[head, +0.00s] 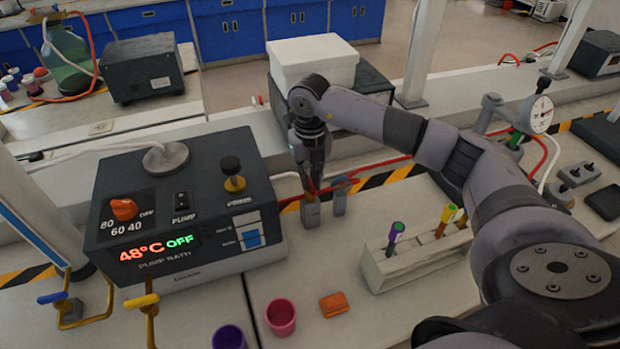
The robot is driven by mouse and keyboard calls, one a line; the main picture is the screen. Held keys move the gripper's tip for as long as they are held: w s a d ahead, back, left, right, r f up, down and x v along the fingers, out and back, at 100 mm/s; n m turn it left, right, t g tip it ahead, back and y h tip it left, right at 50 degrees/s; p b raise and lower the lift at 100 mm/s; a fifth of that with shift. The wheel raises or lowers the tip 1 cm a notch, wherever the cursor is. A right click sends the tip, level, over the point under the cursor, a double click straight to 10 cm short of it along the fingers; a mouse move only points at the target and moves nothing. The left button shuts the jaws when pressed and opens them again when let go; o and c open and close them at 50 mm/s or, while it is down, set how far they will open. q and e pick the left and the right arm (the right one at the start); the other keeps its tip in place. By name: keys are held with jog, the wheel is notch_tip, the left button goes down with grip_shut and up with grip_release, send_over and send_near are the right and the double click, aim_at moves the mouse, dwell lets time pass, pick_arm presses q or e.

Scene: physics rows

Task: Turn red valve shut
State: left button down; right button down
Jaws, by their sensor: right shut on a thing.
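My right arm comes in from the right, and its gripper (313,184) points down at a small grey valve body (311,213) beside the pump bath. The gripper is shut on the red valve's handle (318,189), of which only a little red shows at the fingertips. The fingers hide most of the handle, so its angle cannot be told. A second grey fitting (340,201) stands just to the right, with red by its top. My left gripper is not in view.
The pump bath (190,287) stands left, reading 48°C OFF. Blue (52,297) and yellow (141,302) valve handles are at front left. A tube rack (415,264), a pink cup (281,317), a purple cup (229,338) and an orange block (334,304) stand on the bench.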

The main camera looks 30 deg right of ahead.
aim_at(310, 182)
jog(key=shift+w+r, duration=0.1)
jog(key=shift+r, duration=0.05)
jog(key=c, duration=1.7)
grip_release()
jog(key=shift+o, duration=0.2)
notch_tip(310, 182, up, 12)
